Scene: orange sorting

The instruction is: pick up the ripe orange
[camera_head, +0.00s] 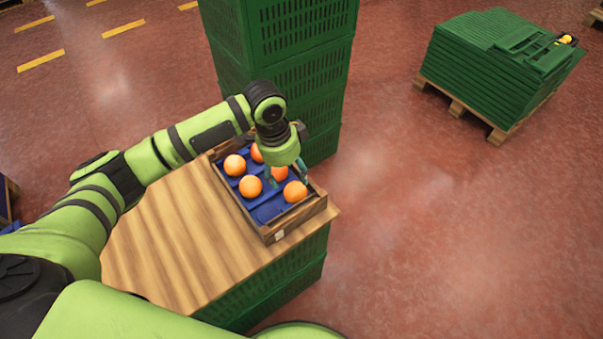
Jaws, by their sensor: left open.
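Several oranges lie in a wooden crate (273,235) with a blue liner (268,208), on a wooden tabletop. One orange (295,191) is at the crate's right end, and one (250,186) is at the front middle. Another orange (234,165) is at the left, and one (280,173) is partly behind my gripper. One more orange (257,153) at the back is partly hidden by my arm. My right gripper is not in view.
The wooden tabletop (170,240) is bare left of the crate and rests on green crates (290,285). A tall stack of green crates (305,75) stands right behind the crate. Green folded crates (490,75) sit on a pallet at the far right. The red floor between is clear.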

